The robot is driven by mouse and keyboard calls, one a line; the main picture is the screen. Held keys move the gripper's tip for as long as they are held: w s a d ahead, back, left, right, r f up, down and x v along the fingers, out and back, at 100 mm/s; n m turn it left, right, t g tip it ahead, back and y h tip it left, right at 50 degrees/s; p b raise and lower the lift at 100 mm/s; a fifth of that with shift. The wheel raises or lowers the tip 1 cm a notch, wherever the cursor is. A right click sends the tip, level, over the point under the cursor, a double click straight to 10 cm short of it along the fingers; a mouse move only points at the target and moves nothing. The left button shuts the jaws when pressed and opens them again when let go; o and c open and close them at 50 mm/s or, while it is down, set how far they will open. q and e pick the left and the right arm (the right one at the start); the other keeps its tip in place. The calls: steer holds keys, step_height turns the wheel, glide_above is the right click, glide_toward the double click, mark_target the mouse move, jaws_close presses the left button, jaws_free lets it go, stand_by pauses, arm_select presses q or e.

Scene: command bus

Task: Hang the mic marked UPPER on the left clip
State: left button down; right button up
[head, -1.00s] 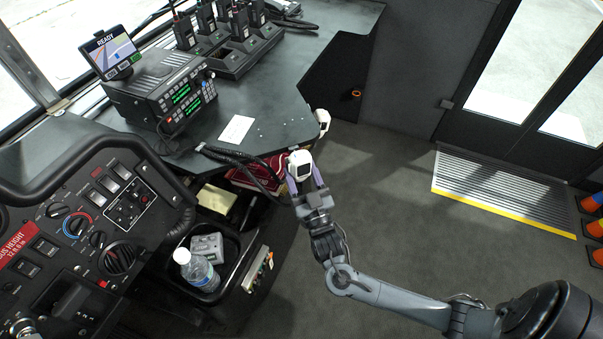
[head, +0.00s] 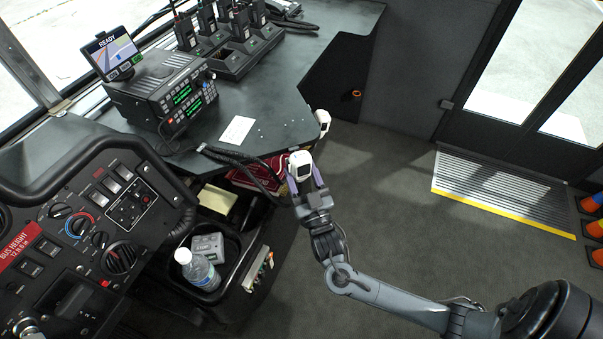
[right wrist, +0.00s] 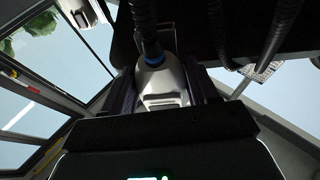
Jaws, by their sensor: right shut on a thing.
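My right gripper (head: 306,184) is shut on a white mic (head: 301,164) with a dark face, just off the front edge of the desk. In the right wrist view the mic (right wrist: 162,85) sits between the fingers, with a blue ring and a black cord at its far end. No marking on it is readable. A second white mic (head: 323,120) is at the desk's right corner, apart from the gripper. The clips cannot be made out. At the lower left edge a small metallic part (head: 25,326) may belong to my left arm; the left gripper does not show.
The desk (head: 285,110) carries a radio unit (head: 165,95) with a screen, a white card (head: 237,130) and a charger rack (head: 240,60) of handheld radios. Black cords run over its front edge. A bin with a water bottle (head: 198,272) is below.

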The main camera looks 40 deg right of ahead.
mark_target(301, 183)
steer(key=shift+a, duration=0.1)
stand_by(0.4)
steer(key=shift+f, duration=0.35)
steer(key=shift+f, duration=0.25)
steer(key=shift+f+b, duration=0.45)
steer(key=shift+f, duration=0.05)
stand_by(0.4)
steer(key=shift+f, duration=0.25)
stand_by(0.4)
steer(key=shift+f, duration=0.35)
stand_by(0.4)
